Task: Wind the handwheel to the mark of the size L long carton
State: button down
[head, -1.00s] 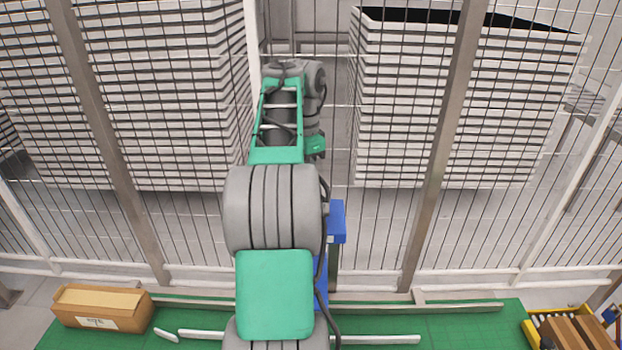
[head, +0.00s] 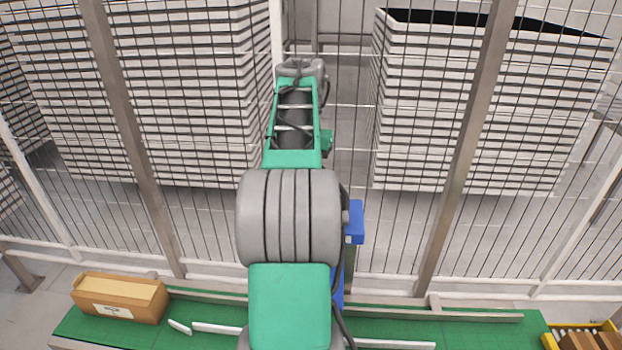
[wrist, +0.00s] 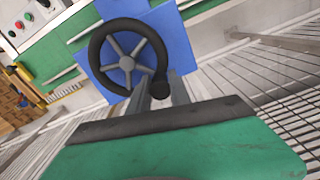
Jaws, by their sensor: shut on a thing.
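The black spoked handwheel (wrist: 104,37) shows in the wrist view, mounted on a blue plate (wrist: 178,40). Its dark crank knob (wrist: 160,91) sits at the lower right of the rim. My gripper (wrist: 160,88) is shut on this knob, its grey fingers reaching up from the dark edge of the green housing. No scale or size mark can be made out. In the head view my arm hides the wheel and gripper; a blue part of the stand (head: 355,222) shows right of the arm. A brown carton (head: 120,297) with an unreadable label lies at the left.
Wire fencing with metal posts (head: 468,150) stands behind, with white stacks beyond it. A green table (head: 480,334) carries pale rails. A yellow crate (head: 550,340) with brown boxes is at the lower right. A panel with buttons (wrist: 20,25) shows in the wrist view.

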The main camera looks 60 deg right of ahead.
jog(key=shift+w+a+n, duration=0.15)
jog(key=shift+a+n, duration=0.1)
jog(key=shift+n, duration=0.35)
jog(key=c, duration=1.3)
grip_release()
jog(key=shift+w, duration=0.1)
notch_tip(320, 180, up, 8)
jog(key=p, duration=0.7)
jog(key=shift+f, duration=0.1)
